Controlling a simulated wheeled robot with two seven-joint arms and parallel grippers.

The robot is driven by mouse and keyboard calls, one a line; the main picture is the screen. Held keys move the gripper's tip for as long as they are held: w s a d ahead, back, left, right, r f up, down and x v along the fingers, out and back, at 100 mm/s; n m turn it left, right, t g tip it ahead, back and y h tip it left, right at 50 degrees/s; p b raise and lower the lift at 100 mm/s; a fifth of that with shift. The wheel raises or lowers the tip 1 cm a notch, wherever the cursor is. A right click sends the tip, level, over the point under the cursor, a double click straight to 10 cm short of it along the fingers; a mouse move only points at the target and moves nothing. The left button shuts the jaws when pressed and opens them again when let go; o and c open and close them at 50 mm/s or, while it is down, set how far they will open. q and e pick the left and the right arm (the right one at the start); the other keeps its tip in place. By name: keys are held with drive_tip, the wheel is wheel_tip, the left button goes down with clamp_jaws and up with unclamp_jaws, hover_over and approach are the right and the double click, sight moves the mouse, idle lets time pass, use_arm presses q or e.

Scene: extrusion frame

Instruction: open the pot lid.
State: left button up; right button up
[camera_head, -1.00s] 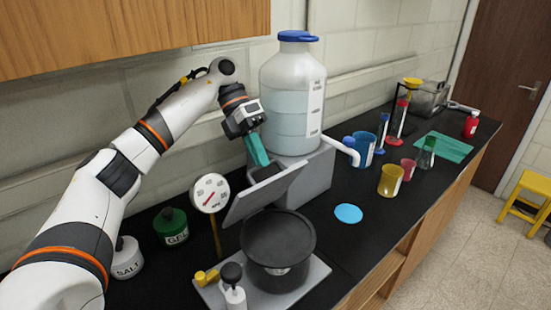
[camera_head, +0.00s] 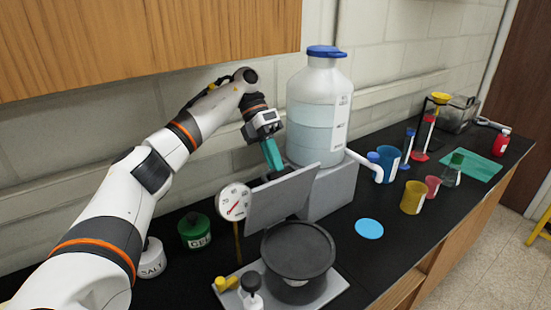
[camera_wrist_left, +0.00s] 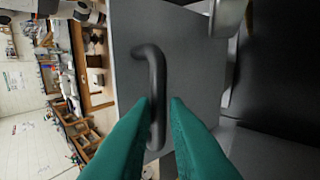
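The black pot (camera_head: 298,252) stands on a grey base at the front, with a flat dark round top. Behind it a grey square panel (camera_head: 282,200) stands tilted up, near upright. In the left wrist view this panel (camera_wrist_left: 200,70) carries a black bar handle (camera_wrist_left: 156,75). My left gripper (camera_head: 274,160) reaches down behind the panel. Its teal fingers (camera_wrist_left: 160,102) lie on both sides of the handle's lower part, close against it. The handle is hidden in the head view. My right gripper is not in view.
A large bottle with a blue cap (camera_head: 319,110) stands on a grey block close to my left gripper. A dial gauge (camera_head: 234,202) is left of the panel. Green (camera_head: 195,231) and white (camera_head: 151,259) jars stand further left. A blue disc (camera_head: 369,229) lies right of the pot.

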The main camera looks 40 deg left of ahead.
use_arm(q)
drive_tip(key=o, duration=0.3)
drive_tip(key=shift+a+f, duration=0.2)
drive_tip(key=shift+f, duration=0.3)
drive_tip(key=shift+o, duration=0.5)
drive_tip(key=shift+w+a, duration=0.15)
drive_tip(key=shift+a, duration=0.15)
drive_tip(key=shift+d+r, duration=0.2)
drive_tip(key=shift+d, duration=0.05)
